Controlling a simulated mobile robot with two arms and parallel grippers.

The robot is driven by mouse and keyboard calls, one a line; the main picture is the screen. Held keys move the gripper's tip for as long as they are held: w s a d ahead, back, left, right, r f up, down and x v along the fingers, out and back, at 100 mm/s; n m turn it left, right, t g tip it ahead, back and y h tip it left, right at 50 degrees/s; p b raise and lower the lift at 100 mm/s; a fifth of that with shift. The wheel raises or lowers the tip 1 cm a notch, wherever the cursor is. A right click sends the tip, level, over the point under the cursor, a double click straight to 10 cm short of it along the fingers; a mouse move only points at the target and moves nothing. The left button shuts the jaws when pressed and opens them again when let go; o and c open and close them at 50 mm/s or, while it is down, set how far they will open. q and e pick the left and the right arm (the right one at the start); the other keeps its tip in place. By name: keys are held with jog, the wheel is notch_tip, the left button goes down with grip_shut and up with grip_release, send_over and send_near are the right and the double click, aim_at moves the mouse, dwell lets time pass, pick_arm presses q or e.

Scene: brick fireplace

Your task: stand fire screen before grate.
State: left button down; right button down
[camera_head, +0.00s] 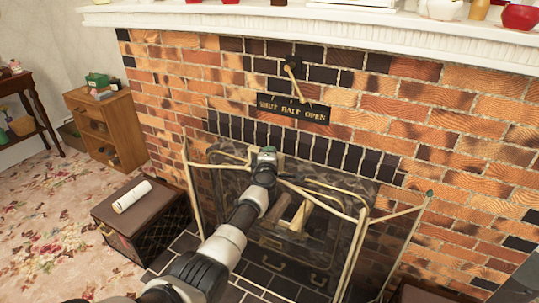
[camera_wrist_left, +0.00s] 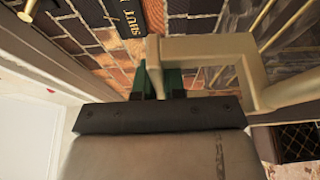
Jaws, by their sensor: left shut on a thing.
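The fire screen (camera_head: 355,243) is a brass-coloured frame with dark see-through mesh and angled side panels. It stands upright, or nearly so, in front of the fireplace opening; whether its feet touch the hearth is hidden. My left gripper (camera_head: 265,152) is shut on the handle at the screen's top middle. In the left wrist view the green-padded fingers (camera_wrist_left: 160,82) close around the pale brass handle (camera_wrist_left: 210,46). The grate area shows dimly behind the mesh, with pale logs (camera_head: 301,215) in it. My left arm covers part of the screen. My right gripper is not in view.
A dark box (camera_head: 112,226) with a white roll (camera_head: 132,196) on it stands left of the hearth. A wooden cabinet (camera_head: 128,122) is behind it. A lever (camera_head: 294,80) and a sign (camera_head: 293,108) are on the bricks above the opening. The mantel (camera_head: 330,32) juts out overhead.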

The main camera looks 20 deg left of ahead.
pick_arm(q)
jog(key=shift+r, duration=0.4)
jog(key=c, duration=1.1)
grip_release()
jog(key=shift+s+d, duration=0.1)
jog(key=shift+s, duration=0.05)
jog(key=shift+o, duration=1.1)
jog(key=shift+s+f, duration=0.1)
jog(key=shift+f, duration=0.45)
jog(key=shift+o, duration=0.4)
jog(key=shift+r, duration=0.2)
jog(key=shift+r, duration=0.1)
